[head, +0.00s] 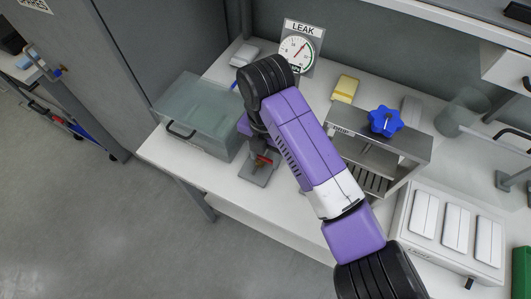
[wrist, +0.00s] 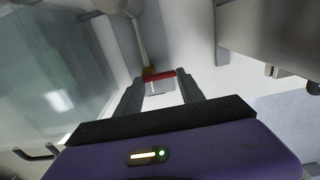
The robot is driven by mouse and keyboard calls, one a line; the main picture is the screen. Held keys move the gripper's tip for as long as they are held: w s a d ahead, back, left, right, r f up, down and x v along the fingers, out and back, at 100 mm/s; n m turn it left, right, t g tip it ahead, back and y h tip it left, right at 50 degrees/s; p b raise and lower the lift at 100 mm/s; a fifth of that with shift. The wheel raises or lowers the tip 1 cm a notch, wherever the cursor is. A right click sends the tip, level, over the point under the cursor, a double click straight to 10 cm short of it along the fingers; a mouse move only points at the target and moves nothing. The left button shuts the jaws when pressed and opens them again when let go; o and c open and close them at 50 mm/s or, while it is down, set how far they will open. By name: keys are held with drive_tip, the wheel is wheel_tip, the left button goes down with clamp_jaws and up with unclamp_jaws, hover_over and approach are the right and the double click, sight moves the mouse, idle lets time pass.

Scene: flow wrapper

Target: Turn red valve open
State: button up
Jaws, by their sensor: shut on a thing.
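The red valve handle (wrist: 160,75) shows as a red bar between my fingertips in the wrist view, with a brass-coloured part just behind it. In the head view a small bit of the red valve (head: 263,160) shows above its grey base plate (head: 257,174), left of my purple arm. My gripper (wrist: 160,88) is shut on the red handle, one finger at each end of it. In the head view my arm covers most of the gripper and the top of the valve.
A clear box (head: 197,108) with a dark handle stands close left of the valve. A LEAK gauge (head: 297,50) stands behind. A metal frame with a blue knob (head: 385,121) is to the right, with a yellow block (head: 345,88) behind it. A white switch panel (head: 455,228) lies front right.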

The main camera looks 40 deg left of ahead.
drive_tip(key=shift+r, duration=0.1)
drive_tip(key=m+p, duration=0.1)
drive_tip(key=m, duration=0.1)
drive_tip(key=m+p, duration=0.1)
drive_tip(key=p, duration=0.1)
drive_tip(key=shift+s+r+m, duration=0.1)
drive_tip(key=shift+s+m, duration=0.25)
drive_tip(key=shift+m, duration=0.05)
drive_tip(key=m+p, duration=0.2)
drive_tip(key=m, duration=0.1)
drive_tip(key=m+p, duration=0.2)
drive_tip(key=shift+s+a, duration=0.3)
drive_tip(key=shift+s, duration=0.1)
drive_tip(key=m, duration=0.1)
drive_tip(key=m+p, duration=0.1)
drive_tip(key=m, duration=0.1)
drive_tip(key=m+p, duration=0.1)
drive_tip(key=m, duration=0.1)
drive_tip(key=shift+s+a, duration=0.15)
drive_tip(key=shift+a, duration=0.15)
drive_tip(key=shift+a+m, duration=0.2)
drive_tip(key=shift+m, duration=0.8)
drive_tip(key=shift+a+m, duration=0.15)
drive_tip(key=shift+m, duration=0.85)
drive_tip(key=o, duration=1.4)
drive_tip(key=shift+s, duration=0.1)
drive_tip(key=shift+c, duration=0.2)
